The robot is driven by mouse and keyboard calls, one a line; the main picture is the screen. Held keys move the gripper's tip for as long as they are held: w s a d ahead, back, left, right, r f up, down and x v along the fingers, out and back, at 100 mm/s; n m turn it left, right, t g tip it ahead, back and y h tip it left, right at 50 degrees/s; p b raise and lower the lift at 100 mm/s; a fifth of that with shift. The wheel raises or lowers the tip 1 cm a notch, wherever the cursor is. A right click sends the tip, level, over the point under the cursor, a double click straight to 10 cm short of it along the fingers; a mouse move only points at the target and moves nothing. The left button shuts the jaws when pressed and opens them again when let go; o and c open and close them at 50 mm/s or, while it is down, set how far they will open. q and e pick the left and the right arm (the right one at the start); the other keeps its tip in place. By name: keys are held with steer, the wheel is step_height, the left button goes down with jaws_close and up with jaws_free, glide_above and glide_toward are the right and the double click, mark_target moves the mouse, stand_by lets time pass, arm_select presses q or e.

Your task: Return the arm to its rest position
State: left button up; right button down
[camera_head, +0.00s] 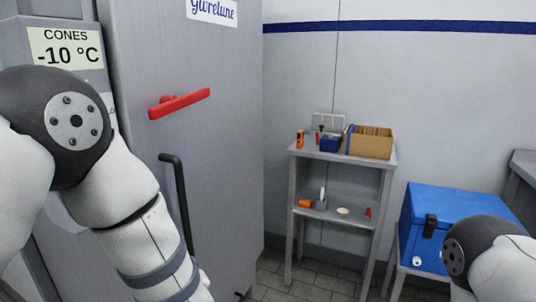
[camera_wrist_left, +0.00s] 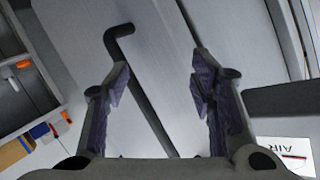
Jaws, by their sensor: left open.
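My left arm (camera_head: 140,225) comes in from the left in the head view, in front of a tall grey cabinet; its gripper is out of that picture. In the left wrist view my left gripper (camera_wrist_left: 158,68) is open, its two purple-padded fingers apart with nothing gripped. The black bar handle (camera_wrist_left: 150,92) shows between the fingers in that view; I see no contact and cannot tell its distance. The handle also shows in the head view (camera_head: 177,200), upright on the grey door (camera_head: 225,150). Part of my right arm (camera_head: 490,258) shows at the lower right; its gripper is not visible.
A red lever (camera_head: 180,103) juts from the door above the handle. A sign (camera_head: 66,47) reads CONES -10 °C. A grey shelf stand (camera_head: 340,200) holds a cardboard box (camera_head: 369,147) and small items. A blue cool box (camera_head: 435,215) stands at right, near my right arm.

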arm_select(q)
steer(key=s+a+f+m+g+h, duration=0.1)
steer(key=s+f+g+h, duration=0.5)
steer(key=s+f, duration=1.3)
steer(key=s+f+g, duration=0.2)
steer(key=s+g, duration=0.1)
steer(key=s, duration=0.7)
steer(key=s+f+g+h, duration=0.1)
steer(key=s+g, duration=0.3)
steer(key=s, duration=0.6)
steer(key=shift+a+f+n+g, duration=0.3)
steer(key=shift+a+f+n, duration=0.15)
steer(key=shift+f, duration=0.45)
